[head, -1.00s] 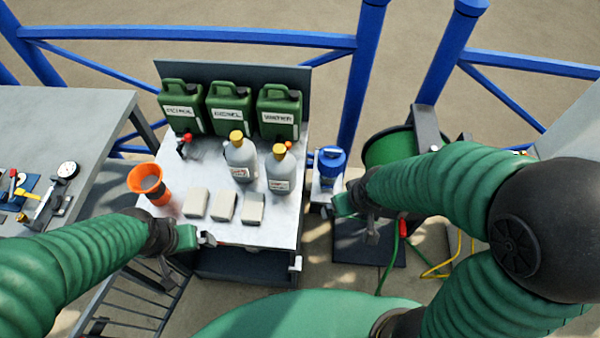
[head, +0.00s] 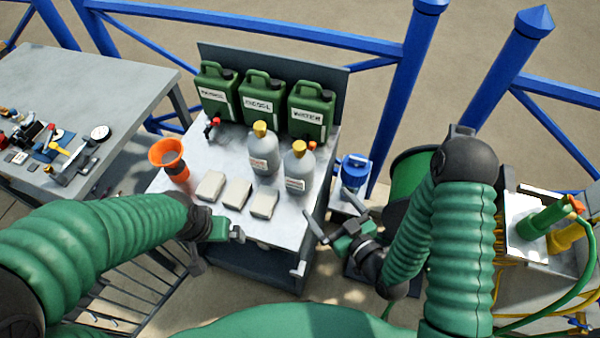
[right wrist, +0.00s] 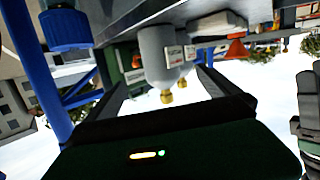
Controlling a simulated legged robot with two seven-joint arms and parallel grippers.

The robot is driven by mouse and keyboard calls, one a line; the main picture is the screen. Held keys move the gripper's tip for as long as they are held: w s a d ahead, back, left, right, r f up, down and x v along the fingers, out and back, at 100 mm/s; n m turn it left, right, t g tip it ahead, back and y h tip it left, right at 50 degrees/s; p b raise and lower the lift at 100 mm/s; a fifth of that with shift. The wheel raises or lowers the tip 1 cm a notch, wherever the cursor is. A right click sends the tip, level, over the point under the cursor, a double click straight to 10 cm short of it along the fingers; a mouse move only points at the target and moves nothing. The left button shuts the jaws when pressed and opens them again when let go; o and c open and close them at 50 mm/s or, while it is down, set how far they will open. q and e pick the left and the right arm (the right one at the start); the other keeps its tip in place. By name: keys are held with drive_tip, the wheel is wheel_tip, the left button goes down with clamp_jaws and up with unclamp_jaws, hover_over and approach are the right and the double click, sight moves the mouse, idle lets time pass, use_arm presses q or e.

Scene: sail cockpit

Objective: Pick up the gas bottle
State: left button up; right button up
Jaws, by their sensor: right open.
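Two grey bottles with yellow caps stand upright on the metal table, a left one (head: 263,152) and a right one (head: 298,170). Their labels are too small to read. A squat blue container (head: 353,172) stands on a small stand right of the table; I cannot tell which of these is the gas bottle. My right gripper (head: 332,210) is open and empty by the table's right edge, near the right grey bottle but apart from it. In the upside-down right wrist view, a grey bottle (right wrist: 156,55) shows between the fingers, beyond them. My left gripper (head: 217,248) is at the table's front edge, touching no bottle.
Green jerrycans (head: 262,103) line the table's back. Blue railings (head: 408,85) run behind. A grey bench (head: 95,75) with tools is at the left.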

sight(309, 171)
drive_tip(key=w+a+t+b, duration=0.1)
drive_tip(key=w+b, duration=0.1)
drive_tip(key=b, duration=0.2)
drive_tip(key=w+a+r+b, duration=0.1)
drive_tip(key=w+b, duration=0.1)
drive_tip(key=b, duration=0.2)
drive_tip(key=w+a+m+t+b, duration=0.1)
drive_tip(key=w+b, duration=0.1)
drive_tip(key=b, duration=0.2)
drive_tip(key=shift+w+a+r+t, duration=0.15)
drive_tip(key=shift+w+a+t, duration=0.15)
drive_tip(key=shift+a, duration=0.05)
drive_tip(key=shift+w+a+r+p, duration=0.35)
drive_tip(key=shift+w+a+p, duration=0.05)
drive_tip(key=shift+w+p, duration=0.35)
drive_tip(key=x, duration=0.4)
drive_tip(key=a+f+x, duration=0.1)
drive_tip(key=x, duration=0.1)
drive_tip(key=shift+s, duration=0.1)
use_arm(q)
drive_tip(key=s+x, duration=0.2)
drive_tip(key=x, duration=0.8)
drive_tip(key=shift+s+f, duration=0.15)
drive_tip(key=shift+f, duration=0.45)
use_arm(e)
drive_tip(key=shift+d+r, duration=0.1)
drive_tip(key=shift+d, duration=0.1)
